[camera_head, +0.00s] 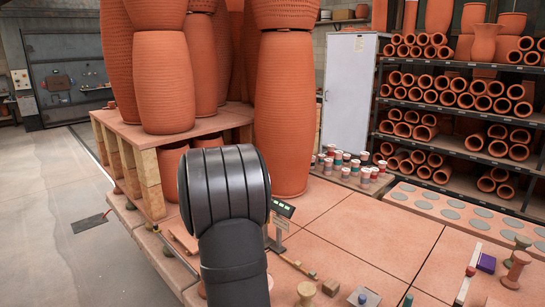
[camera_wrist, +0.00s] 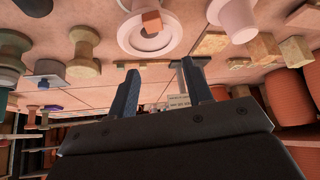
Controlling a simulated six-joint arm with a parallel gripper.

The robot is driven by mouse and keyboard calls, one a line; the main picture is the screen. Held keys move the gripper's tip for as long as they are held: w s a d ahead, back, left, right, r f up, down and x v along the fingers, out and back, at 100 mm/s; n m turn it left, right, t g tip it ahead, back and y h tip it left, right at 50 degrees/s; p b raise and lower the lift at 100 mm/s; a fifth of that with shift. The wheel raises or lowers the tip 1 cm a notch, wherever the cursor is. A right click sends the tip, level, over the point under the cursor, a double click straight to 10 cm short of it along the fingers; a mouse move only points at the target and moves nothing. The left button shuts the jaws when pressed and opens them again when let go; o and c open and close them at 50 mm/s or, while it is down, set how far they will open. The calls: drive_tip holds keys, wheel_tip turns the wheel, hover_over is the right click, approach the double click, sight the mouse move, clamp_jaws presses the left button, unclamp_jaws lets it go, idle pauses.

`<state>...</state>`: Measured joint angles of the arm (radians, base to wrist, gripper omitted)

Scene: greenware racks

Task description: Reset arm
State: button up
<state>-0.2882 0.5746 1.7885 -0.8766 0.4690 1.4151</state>
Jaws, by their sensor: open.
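My gripper (camera_wrist: 162,82) shows in the wrist view with its two dark fingers spread apart and nothing between them. It is open and empty, with the tiled tabletop and small objects beyond its fingertips. In the head view my dark arm (camera_head: 225,190) stands in front of the table at the centre-left. The gripper itself cannot be made out there; the arm's links hide that area. No object is seen held.
Tall ribbed clay pots (camera_head: 284,110) stand close behind the arm. Small jars (camera_head: 346,161), a spool-shaped piece (camera_head: 516,268) and a purple block (camera_head: 487,263) stand on the table. Pipe-filled shelves (camera_head: 450,120) are at right. A white dish (camera_wrist: 150,42) and cup (camera_wrist: 237,20) appear in the wrist view.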

drive_tip(key=shift+w+d+r, duration=0.25)
drive_tip(key=shift+d+r, duration=0.95)
